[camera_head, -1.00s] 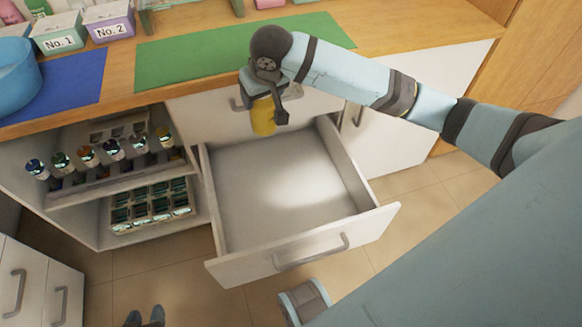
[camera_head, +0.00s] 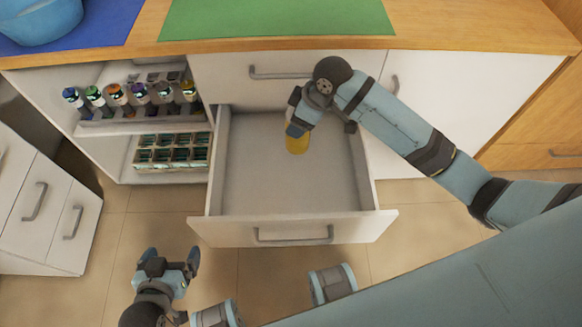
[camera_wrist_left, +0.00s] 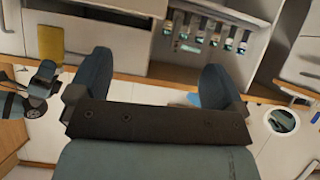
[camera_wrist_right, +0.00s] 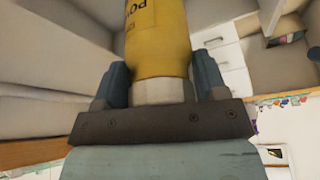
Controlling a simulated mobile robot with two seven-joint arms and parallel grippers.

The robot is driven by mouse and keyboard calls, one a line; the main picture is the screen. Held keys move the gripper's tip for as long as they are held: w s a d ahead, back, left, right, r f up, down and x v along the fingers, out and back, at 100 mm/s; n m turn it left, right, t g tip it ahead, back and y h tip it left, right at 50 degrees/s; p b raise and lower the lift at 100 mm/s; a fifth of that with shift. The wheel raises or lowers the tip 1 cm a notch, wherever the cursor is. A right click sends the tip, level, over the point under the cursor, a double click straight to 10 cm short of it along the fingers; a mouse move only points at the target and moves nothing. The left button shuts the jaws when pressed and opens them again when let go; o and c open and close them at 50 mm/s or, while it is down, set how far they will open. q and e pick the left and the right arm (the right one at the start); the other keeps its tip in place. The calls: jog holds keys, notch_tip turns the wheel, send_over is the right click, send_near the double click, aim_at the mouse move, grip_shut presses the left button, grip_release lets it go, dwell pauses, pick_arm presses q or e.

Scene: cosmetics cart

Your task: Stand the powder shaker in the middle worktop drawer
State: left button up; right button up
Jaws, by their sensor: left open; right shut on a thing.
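The powder shaker (camera_head: 297,145) is yellow and shows below my right gripper (camera_head: 299,127), over the back part of the open middle drawer (camera_head: 245,180). My right gripper is shut on the shaker's pale end; in the right wrist view the yellow body (camera_wrist_right: 157,40) carries a partly visible label. The shaker looks roughly upright, and I cannot tell whether it touches the drawer floor. The drawer is otherwise empty. My left gripper (camera_head: 173,258) is open and empty, in front of the drawer at the lower left. The shaker also shows in the left wrist view (camera_wrist_left: 51,43).
The wooden worktop (camera_head: 450,50) holds a green mat (camera_head: 280,18), a blue mat (camera_head: 110,25) and a blue bowl (camera_head: 40,18). Left of the drawer, open shelves hold several bottles (camera_head: 118,97) and a divided tray (camera_head: 172,152). A white drawer unit (camera_head: 45,210) stands at left.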

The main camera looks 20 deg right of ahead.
jog(key=s+a+f+n+g+b, duration=0.1)
jog(key=s+f+n+b, duration=0.1)
jog(key=f, duration=1.1)
jog(key=s+a+f+n+g+b, duration=0.1)
jog(key=s+a+f+n+b, duration=0.1)
jog(key=f, duration=1.2)
jog(key=shift+s+a+n+y+b, duration=0.15)
jog(key=shift+n+y+b, duration=0.15)
jog(key=shift+n+b, duration=0.5)
jog(key=o, duration=1.3)
jog(key=shift+c, duration=0.2)
pick_arm(q)
jog(key=shift+w+d+f+t, duration=0.25)
jog(key=shift+d+f+t, duration=0.1)
jog(key=shift+f+t, duration=0.1)
jog(key=shift+f, duration=0.1)
pick_arm(e)
jog(key=shift+r, duration=0.15)
pick_arm(q)
jog(key=p, duration=0.3)
jog(key=shift+s+a+g, duration=0.15)
jog(key=shift+a+g, duration=0.15)
jog(key=shift+g, duration=0.05)
pick_arm(e)
jog(key=v, duration=1.2)
